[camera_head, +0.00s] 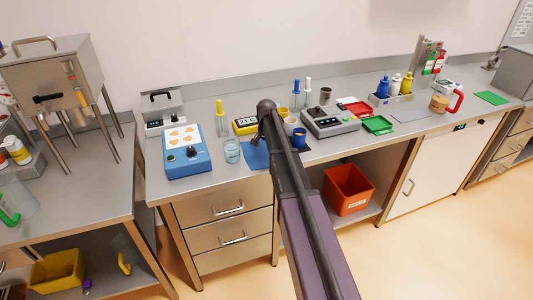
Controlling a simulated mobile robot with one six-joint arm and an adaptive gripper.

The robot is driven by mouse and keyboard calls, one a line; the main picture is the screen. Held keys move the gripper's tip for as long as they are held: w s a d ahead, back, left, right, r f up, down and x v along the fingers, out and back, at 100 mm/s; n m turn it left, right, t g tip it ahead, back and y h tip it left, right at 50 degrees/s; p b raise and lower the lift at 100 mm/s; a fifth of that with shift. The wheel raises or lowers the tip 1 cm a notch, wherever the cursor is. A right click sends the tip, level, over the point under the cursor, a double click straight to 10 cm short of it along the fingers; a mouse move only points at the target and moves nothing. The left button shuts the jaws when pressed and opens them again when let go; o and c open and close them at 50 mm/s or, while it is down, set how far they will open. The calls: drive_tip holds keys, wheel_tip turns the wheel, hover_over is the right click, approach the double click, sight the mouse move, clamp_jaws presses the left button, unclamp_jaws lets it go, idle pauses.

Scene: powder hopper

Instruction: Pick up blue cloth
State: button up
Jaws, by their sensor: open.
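The blue cloth (254,156) lies flat on the steel counter near its front edge, to the right of a clear beaker. My arm reaches up across it and hides its right part. My gripper (259,131) is at the far end of the arm, small in view, just above and beyond the cloth's upper edge. Its jaws are open and hold nothing that I can see. Whether it touches anything cannot be told.
A clear beaker (232,151), a yellow timer (245,126) and a blue device (188,152) stand left of the cloth. A blue cup (299,137) and a grey scale (330,122) stand right. A steel hopper (62,83) is at far left.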

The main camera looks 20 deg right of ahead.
drive_tip(key=shift+f, duration=0.35)
drive_tip(key=shift+f+b, duration=0.25)
drive_tip(key=shift+b, duration=0.25)
drive_tip(key=shift+s+r, duration=0.1)
drive_tip(key=shift+r, duration=0.1)
drive_tip(key=c, duration=0.5)
drive_tip(key=shift+c, duration=0.5)
drive_tip(key=c, duration=0.6)
drive_tip(key=shift+r+p, duration=0.35)
drive_tip(key=shift+p, duration=0.2)
drive_tip(key=shift+c, duration=0.2)
wheel_tip(320, 180, up, 3)
drive_tip(key=p, duration=0.3)
drive_tip(key=shift+r, duration=0.2)
clamp_jaws()
wheel_tip(320, 180, up, 8)
drive_tip(key=p, duration=0.8)
